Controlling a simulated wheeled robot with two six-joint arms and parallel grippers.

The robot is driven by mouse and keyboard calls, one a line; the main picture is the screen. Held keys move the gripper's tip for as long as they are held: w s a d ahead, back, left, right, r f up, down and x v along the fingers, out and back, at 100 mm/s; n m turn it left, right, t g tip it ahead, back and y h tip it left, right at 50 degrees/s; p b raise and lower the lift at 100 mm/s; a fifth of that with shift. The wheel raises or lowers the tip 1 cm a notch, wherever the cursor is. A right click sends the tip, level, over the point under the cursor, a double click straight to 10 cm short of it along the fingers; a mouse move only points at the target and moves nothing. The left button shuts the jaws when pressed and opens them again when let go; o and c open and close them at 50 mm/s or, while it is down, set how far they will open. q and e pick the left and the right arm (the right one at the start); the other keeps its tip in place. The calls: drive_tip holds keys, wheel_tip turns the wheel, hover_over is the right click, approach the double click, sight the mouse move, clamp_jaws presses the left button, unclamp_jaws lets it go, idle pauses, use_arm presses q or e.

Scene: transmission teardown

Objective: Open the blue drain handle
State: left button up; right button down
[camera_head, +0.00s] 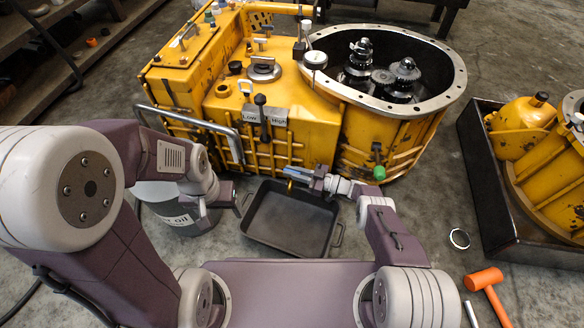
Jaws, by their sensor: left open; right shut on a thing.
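The blue drain handle (295,172) is a small light-blue piece low on the front of the yellow transmission housing (310,118), above the dark drain pan (290,245). My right gripper (307,178) reaches it from the right and is shut on it. The fingers partly hide the handle, so its exact angle is hard to tell. A small brass-coloured piece (291,187) shows just below. My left gripper (214,198) is open beside the grey oil can (182,222), left of the pan. My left arm hides part of the can.
A green knob (378,173) sticks out of the housing to the right of my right gripper. A black crate (487,205) with yellow parts stands at the right. An orange mallet (484,279) and a metal ring (459,239) lie on the floor. A bent metal bar (190,121) juts from the housing's left front.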

drive_tip(key=m+t+h+p, duration=0.1)
drive_tip(key=t+p, duration=0.1)
drive_tip(key=m+t+h+p, duration=0.1)
drive_tip(key=m+t+p, duration=0.1)
drive_tip(key=p, duration=0.1)
drive_tip(key=m+t+h+p, duration=0.2)
drive_tip(key=shift+s+a+r+t+p, duration=0.1)
drive_tip(key=shift+a+r+t+p, duration=0.05)
drive_tip(key=shift+r+t+p, duration=0.2)
drive_tip(key=shift+f+m+t+h+p, duration=0.15)
drive_tip(key=shift+m+t+h+p, duration=0.3)
drive_tip(key=shift+m+t+h, duration=0.2)
drive_tip(key=shift+m+t+h+p, duration=0.35)
drive_tip(key=shift+m+t+h, duration=0.4)
drive_tip(key=shift+h, duration=0.3)
drive_tip(key=shift+f+h, duration=0.15)
drive_tip(key=shift+h, duration=0.15)
drive_tip(key=c, duration=1.4)
unclamp_jaws()
drive_tip(key=shift+c, duration=0.2)
drive_tip(key=shift+f, duration=0.1)
